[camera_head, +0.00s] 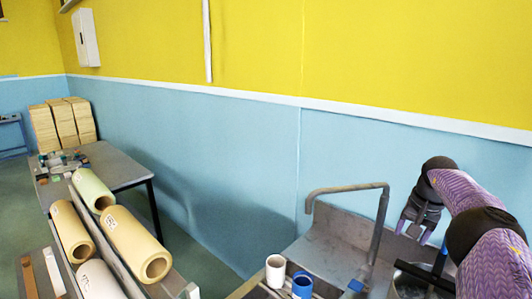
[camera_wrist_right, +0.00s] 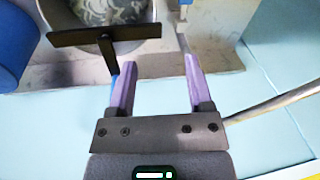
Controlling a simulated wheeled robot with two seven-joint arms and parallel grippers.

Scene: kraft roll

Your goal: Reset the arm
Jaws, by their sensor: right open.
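My right arm comes in from the right in the head view, in a purple patterned sleeve. Its gripper (camera_head: 418,228) hangs fingers down beside the sink tap (camera_head: 384,215), near the blue wall. In the right wrist view the two purple fingers of the gripper (camera_wrist_right: 157,75) stand apart with nothing between them. My left gripper is in neither view. Several kraft rolls (camera_head: 137,244) lie at the left in a grey rack.
A metal pot (camera_head: 405,285) with a dark handle (camera_wrist_right: 103,33) stands below my right gripper. A white cup (camera_head: 275,271) and a blue cup (camera_head: 302,285) stand left of the sink. A grey table (camera_head: 118,168) and stacked boxes (camera_head: 62,124) are at the far left.

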